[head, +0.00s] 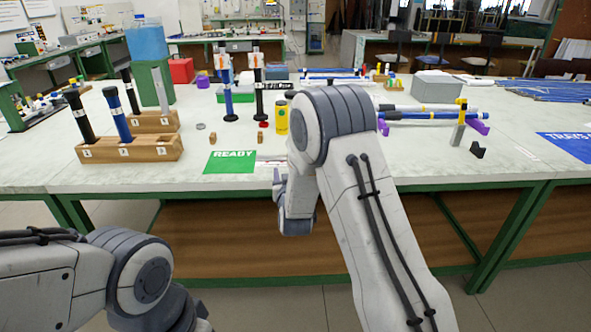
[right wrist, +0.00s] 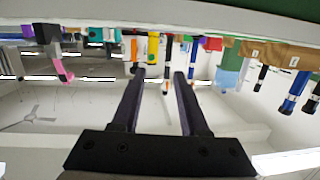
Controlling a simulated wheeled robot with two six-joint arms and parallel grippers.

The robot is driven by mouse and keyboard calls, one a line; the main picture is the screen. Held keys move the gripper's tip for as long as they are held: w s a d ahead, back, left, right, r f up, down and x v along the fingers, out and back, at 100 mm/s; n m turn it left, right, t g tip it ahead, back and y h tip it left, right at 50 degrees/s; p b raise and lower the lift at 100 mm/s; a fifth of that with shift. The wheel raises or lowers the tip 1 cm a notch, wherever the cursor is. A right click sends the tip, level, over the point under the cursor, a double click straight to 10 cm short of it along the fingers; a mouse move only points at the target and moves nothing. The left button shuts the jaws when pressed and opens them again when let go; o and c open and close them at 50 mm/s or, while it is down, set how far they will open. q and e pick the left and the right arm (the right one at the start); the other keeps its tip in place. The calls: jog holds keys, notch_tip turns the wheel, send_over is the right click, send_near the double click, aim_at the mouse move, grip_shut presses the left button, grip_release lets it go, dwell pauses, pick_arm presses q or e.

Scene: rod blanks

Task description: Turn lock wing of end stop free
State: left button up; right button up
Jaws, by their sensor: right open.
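A pale grey upright post with a yellow top (head: 459,124) stands at the right of the bench, beside a purple block; it may be the end stop, but its lock wing is too small to make out. My right gripper (right wrist: 160,76) is open and empty, its two dark fingers apart in the right wrist view. In the head view it is low near the bench's front edge, mostly hidden by my right arm, well left of the post. A dark post with a pink tip (right wrist: 62,70) hangs upside down in the tilted wrist view. My left gripper is out of view.
A green READY mat (head: 230,167) lies near the front edge. A numbered wooden rack (head: 130,150) holds rods at the left. A yellow bottle (head: 282,118) and upright rods stand behind. A black piece (head: 477,150) and a blue mat (head: 570,147) are at the right.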

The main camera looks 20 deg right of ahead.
jog(key=shift+m+t+h, duration=0.4)
jog(key=shift+t+h, duration=0.3)
jog(key=shift+h, duration=0.2)
jog(key=w+d, duration=0.2)
jog(key=w, duration=0.1)
jog(key=w+d+f, duration=0.1)
jog(key=w+d, duration=0.1)
jog(key=w, duration=0.2)
jog(key=w+d, duration=0.3)
jog(key=shift+w+f, duration=0.15)
jog(key=shift+f, duration=0.05)
grip_shut()
